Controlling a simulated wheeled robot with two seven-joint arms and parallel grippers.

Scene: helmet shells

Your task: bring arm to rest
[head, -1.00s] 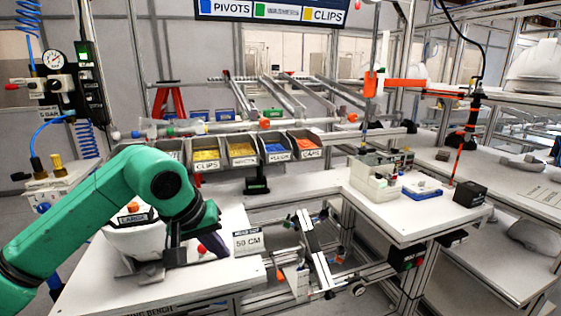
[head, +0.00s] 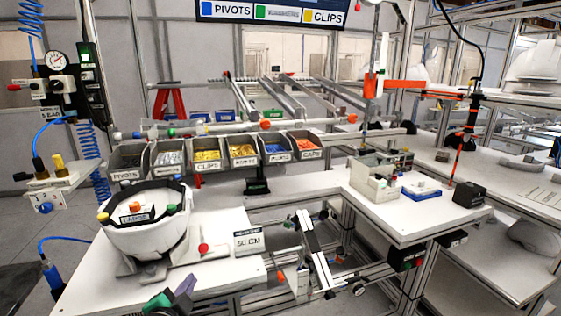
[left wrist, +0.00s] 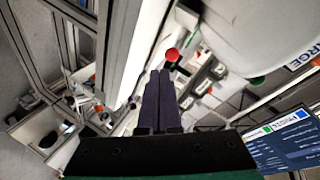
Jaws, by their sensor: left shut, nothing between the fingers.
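My left gripper (head: 180,294) shows at the bottom of the head view, low at the bench's front edge. Only its dark fingers and a bit of green arm show there. In the left wrist view its two dark fingers (left wrist: 160,100) lie together, shut with nothing between them. A white helmet shell (head: 150,232) stands upside down on a stand on the bench, beyond the gripper and apart from it. The shell also shows at the top right of the left wrist view (left wrist: 265,35). My right gripper is in neither view.
A row of bins (head: 205,155) with clips and other small parts stands behind the shell. A red knob (head: 204,248) and a "50 CM" sign (head: 248,239) are right of it. The white bench top (head: 215,275) is clear at the front.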

